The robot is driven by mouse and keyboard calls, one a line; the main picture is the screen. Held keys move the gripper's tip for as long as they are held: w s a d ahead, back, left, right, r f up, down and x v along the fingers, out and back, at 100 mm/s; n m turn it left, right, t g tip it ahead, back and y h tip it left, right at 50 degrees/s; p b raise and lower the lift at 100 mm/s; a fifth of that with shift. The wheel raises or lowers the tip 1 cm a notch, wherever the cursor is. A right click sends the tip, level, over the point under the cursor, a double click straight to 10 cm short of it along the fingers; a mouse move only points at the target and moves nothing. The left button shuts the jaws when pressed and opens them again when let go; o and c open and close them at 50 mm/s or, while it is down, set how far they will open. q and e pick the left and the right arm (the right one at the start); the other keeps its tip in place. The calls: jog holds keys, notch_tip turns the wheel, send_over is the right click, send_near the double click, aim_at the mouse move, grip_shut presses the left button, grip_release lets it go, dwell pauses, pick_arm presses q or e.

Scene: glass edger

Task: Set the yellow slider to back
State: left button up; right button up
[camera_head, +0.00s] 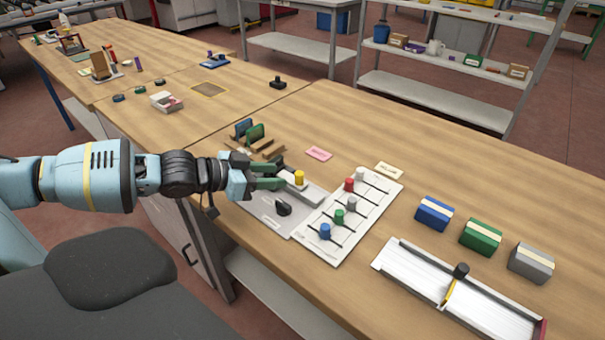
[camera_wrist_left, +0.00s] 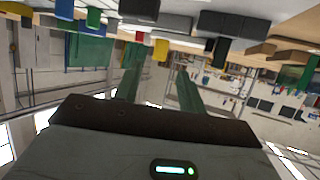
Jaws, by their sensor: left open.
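The yellow slider (camera_head: 299,177) is a short upright knob on a grey metal device with a raised rail (camera_head: 304,191). In the head view my left gripper (camera_head: 281,173) is open just left of the yellow knob, its green fingers pointing at it. The left wrist view is upside down. In it the yellow knob (camera_wrist_left: 160,49) shows beyond the gap between the two fingers (camera_wrist_left: 157,74), apart from both. Part of the device is hidden behind my gripper. My right gripper is not in view.
A white panel (camera_head: 325,238) with red, white, grey, green and blue knobs stands right of the device. A black knob (camera_head: 283,208) sits in front of the rail. Blue and green plates (camera_head: 256,133) stand in a wooden rack behind my gripper. Bare tabletop (camera_head: 365,120) lies farther back.

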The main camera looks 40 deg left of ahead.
aim_at(299, 173)
pick_arm(q)
jog(key=shift+w+d+f+b, duration=0.2)
jog(key=shift+w+f+b, duration=0.2)
jog(key=shift+w, duration=0.15)
jog(key=shift+w+d+f+b, duration=0.15)
jog(key=shift+w+d+b, duration=0.1)
jog(key=shift+w+b, duration=0.15)
jog(key=x, duration=0.4)
jog(key=shift+w, duration=0.1)
jog(key=shift+w+d+f, duration=0.2)
jog(key=shift+w+d, duration=0.15)
jog(key=shift+w, duration=0.2)
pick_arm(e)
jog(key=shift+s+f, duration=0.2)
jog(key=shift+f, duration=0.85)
pick_arm(q)
grip_shut()
